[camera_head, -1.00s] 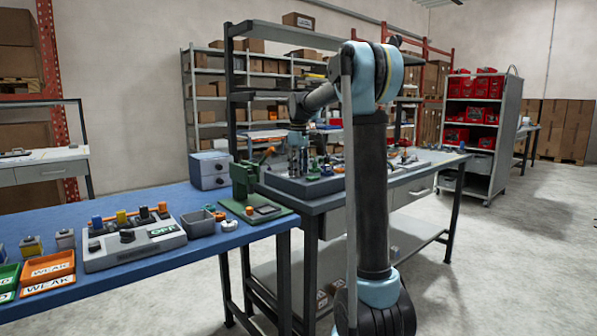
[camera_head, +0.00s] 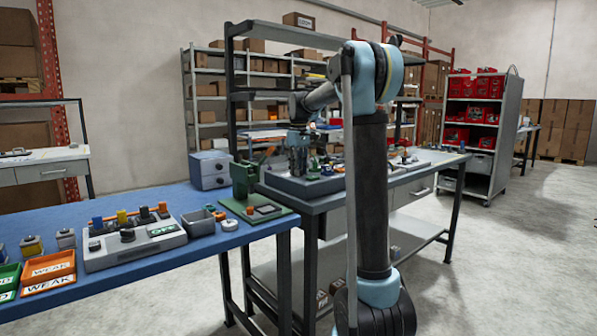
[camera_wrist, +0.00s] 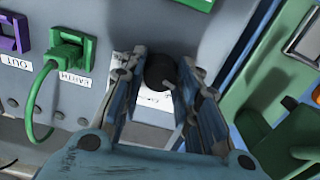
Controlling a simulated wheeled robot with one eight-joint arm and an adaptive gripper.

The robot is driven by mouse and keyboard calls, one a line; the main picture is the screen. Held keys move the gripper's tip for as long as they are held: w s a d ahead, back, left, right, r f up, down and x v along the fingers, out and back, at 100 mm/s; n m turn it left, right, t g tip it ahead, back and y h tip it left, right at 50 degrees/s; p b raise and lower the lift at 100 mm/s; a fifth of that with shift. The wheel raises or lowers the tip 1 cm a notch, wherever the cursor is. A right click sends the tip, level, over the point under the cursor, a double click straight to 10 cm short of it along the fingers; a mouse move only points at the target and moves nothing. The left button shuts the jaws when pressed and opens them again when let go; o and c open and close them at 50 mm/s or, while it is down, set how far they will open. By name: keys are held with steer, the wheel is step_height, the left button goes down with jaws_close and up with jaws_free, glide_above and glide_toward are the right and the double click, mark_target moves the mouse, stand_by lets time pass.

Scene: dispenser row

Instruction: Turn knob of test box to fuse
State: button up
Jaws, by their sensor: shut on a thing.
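In the wrist view the test box is a grey panel (camera_wrist: 92,18) with a purple socket marked OUT (camera_wrist: 14,33) and a green plug marked EARTH (camera_wrist: 72,50). A round black knob (camera_wrist: 161,70) sits on a white label plate (camera_wrist: 152,99), whose print is too small and covered to read. My gripper (camera_wrist: 163,66) is shut on the knob, with one finger on each side of it. In the head view my gripper (camera_head: 298,160) is down at the far bench, small and partly lost among the things there; the knob cannot be made out.
A green cable (camera_wrist: 36,100) hangs from the plug, left of my fingers. A green fixture (camera_wrist: 262,110) stands close on the right. In the head view a green press (camera_head: 244,182) stands at the end of the blue bench (camera_head: 215,258). The floor at right is clear.

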steer(key=m, duration=0.5)
steer(key=shift+w, duration=0.1)
steer(key=shift+m, duration=0.4)
steer(key=o, duration=1.1)
step_height(320, 180, up, 12)
steer(key=shift+f, duration=0.1)
